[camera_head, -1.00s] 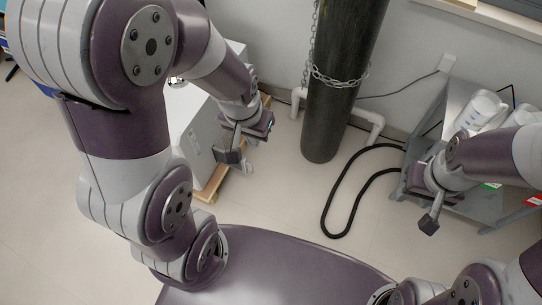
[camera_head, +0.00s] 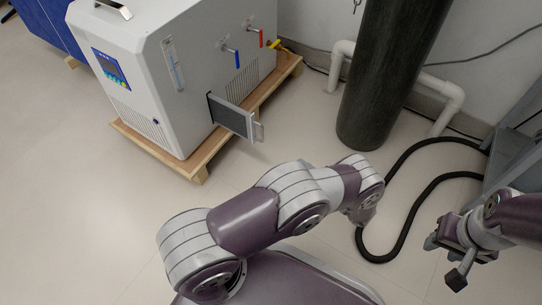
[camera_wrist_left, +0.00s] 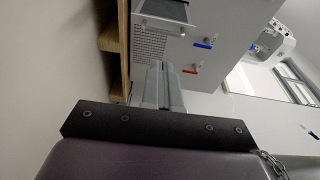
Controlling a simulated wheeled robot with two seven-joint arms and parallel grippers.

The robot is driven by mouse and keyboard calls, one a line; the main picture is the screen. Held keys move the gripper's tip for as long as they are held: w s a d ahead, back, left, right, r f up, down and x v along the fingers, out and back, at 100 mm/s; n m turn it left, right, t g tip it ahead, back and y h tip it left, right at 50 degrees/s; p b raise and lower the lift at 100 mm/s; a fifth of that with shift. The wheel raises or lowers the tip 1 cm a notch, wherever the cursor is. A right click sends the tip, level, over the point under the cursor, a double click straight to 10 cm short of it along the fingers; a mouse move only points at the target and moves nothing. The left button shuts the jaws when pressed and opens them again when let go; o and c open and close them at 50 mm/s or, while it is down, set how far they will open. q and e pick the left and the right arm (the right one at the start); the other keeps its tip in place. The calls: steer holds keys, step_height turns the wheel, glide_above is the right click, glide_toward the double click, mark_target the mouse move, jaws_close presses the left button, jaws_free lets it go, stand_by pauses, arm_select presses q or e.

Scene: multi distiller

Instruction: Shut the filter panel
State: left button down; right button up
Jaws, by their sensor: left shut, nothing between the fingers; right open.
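The filter panel (camera_head: 233,118) is a thin grey-framed panel with a handle at its outer end. It stands out from the lower side of the white distiller (camera_head: 180,70), so it is open. In the left wrist view the panel (camera_wrist_left: 163,12) shows at the top, beyond my left gripper (camera_wrist_left: 165,72), whose fingers are shut, empty and apart from it. In the head view my left arm reaches right, in front of the machine; its fingers cannot be made out there. My right gripper (camera_head: 445,260) is open and empty at the lower right, far from the panel.
The distiller stands on a wooden pallet (camera_head: 190,168). A dark gas cylinder (camera_head: 385,80), white pipes (camera_head: 448,98) and a black hose (camera_head: 408,240) lie to the right. Blue and red valve handles (camera_head: 237,59) sit above the panel. Floor before the pallet is clear.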

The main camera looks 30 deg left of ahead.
mark_target(263, 136)
arm_select(q)
steer(key=b+x, duration=0.6)
steer(key=x, duration=0.7)
steer(key=shift+a, duration=0.4)
steer(key=shift+r, duration=0.1)
